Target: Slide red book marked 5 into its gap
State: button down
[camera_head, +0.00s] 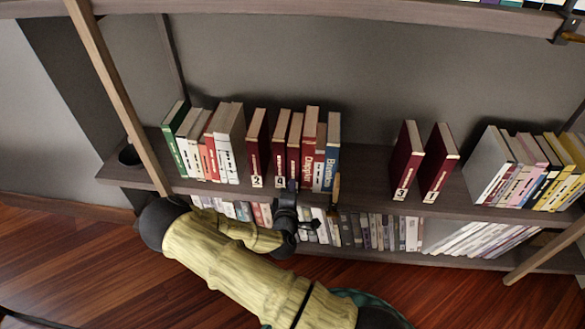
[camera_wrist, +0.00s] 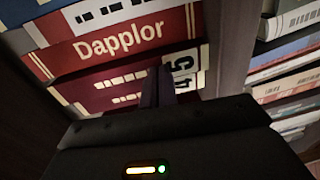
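The red book marked 5 (camera_wrist: 182,64) shows its white number label just beyond my fingertips in the wrist view. In the head view, dark red books (camera_head: 281,150) stand upright left of the red "Dapplor" book (camera_head: 307,155), which is also in the wrist view (camera_wrist: 120,40). My gripper (camera_head: 291,188) is in front of their spines at the shelf's front edge. In the wrist view its two fingers (camera_wrist: 160,86) are close together, with nothing visible between them. They are at the labels; whether they touch a spine I cannot tell. My gripper partly hides the lower spines.
A dark red book marked 2 (camera_head: 257,150) stands left, with space on both sides. Two more dark red books (camera_head: 407,160) (camera_head: 438,163) stand apart to the right. A blue book (camera_head: 331,155) ends the middle group. The lower shelf holds many books (camera_head: 375,231).

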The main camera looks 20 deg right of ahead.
jog(key=shift+w+d, duration=0.15)
jog(key=shift+w, duration=0.25)
jog(key=shift+s, duration=0.1)
jog(key=shift+f+v, duration=0.2)
jog(key=shift+v, duration=1.7)
